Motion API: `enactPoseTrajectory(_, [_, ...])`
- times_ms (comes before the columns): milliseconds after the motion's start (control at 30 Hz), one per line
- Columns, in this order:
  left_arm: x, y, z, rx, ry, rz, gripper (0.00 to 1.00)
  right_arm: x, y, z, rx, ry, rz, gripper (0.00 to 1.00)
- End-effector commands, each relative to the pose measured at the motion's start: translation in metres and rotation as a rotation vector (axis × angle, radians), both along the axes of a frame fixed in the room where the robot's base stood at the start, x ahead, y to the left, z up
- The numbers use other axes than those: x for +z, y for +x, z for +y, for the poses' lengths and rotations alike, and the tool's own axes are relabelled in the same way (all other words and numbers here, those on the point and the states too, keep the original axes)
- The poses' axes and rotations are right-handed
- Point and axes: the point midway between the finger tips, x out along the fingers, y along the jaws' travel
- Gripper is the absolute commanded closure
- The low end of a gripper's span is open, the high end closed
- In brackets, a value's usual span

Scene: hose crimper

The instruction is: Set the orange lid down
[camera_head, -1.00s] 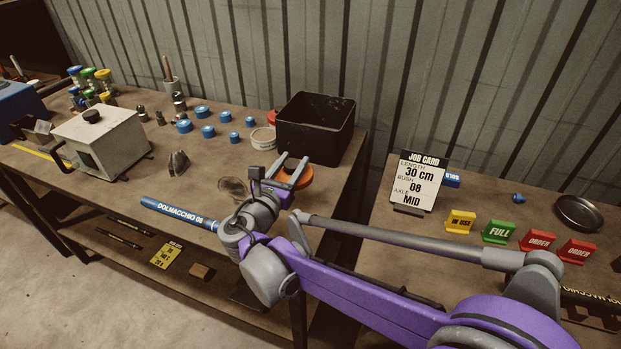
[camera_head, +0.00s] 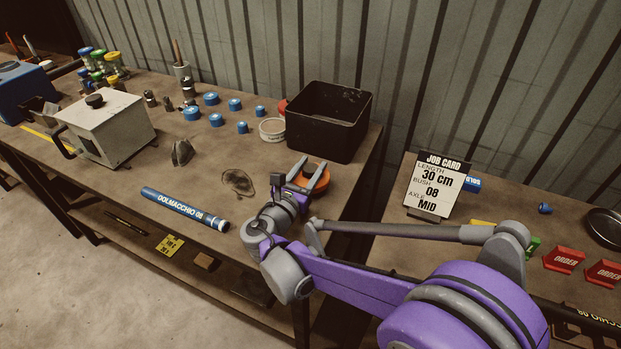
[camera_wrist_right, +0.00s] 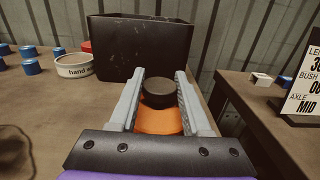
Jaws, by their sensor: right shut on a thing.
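My right gripper (camera_head: 312,167) is shut on the orange lid (camera_head: 318,181), at the right end of the left bench, in front of the black bin. In the right wrist view the two grey fingers (camera_wrist_right: 160,76) lie on either side of a dark round knob, with the orange lid (camera_wrist_right: 158,124) beneath it. The lid is low over the bench top; I cannot tell whether it touches it. My left gripper is not in view.
The black bin (camera_head: 326,131) stands just behind the lid. A white round tin (camera_head: 272,130) and several blue caps (camera_head: 192,113) are to its left. A blue tube (camera_head: 185,208) lies near the front edge. A job card (camera_head: 436,186) stands on the right bench, past a gap.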

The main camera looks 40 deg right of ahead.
Motion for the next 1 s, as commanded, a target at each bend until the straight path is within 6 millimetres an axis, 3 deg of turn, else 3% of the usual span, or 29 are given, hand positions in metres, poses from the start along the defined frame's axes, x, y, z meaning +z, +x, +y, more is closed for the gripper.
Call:
enactPoseTrajectory(200, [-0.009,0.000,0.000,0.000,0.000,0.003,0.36,-0.031,0.000,0.000,0.000,0.000,0.000,1.00])
enactPoseTrajectory(567, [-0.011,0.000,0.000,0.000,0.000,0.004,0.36,-0.034,0.000,0.000,0.000,0.000,0.000,1.00])
enactPoseTrajectory(600, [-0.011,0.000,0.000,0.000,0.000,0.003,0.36,-0.034,0.000,0.000,0.000,0.000,0.000,0.47])
enactPoseTrajectory(700, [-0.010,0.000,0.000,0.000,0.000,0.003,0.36,-0.033,0.000,0.000,0.000,0.000,0.000,0.29])
enactPoseTrajectory(767, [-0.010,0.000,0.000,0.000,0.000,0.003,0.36,-0.033,0.000,0.000,0.000,0.000,0.000,0.22])
enactPoseTrajectory(1000, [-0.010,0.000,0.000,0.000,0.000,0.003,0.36,-0.033,0.000,0.000,0.000,0.000,0.000,0.22])
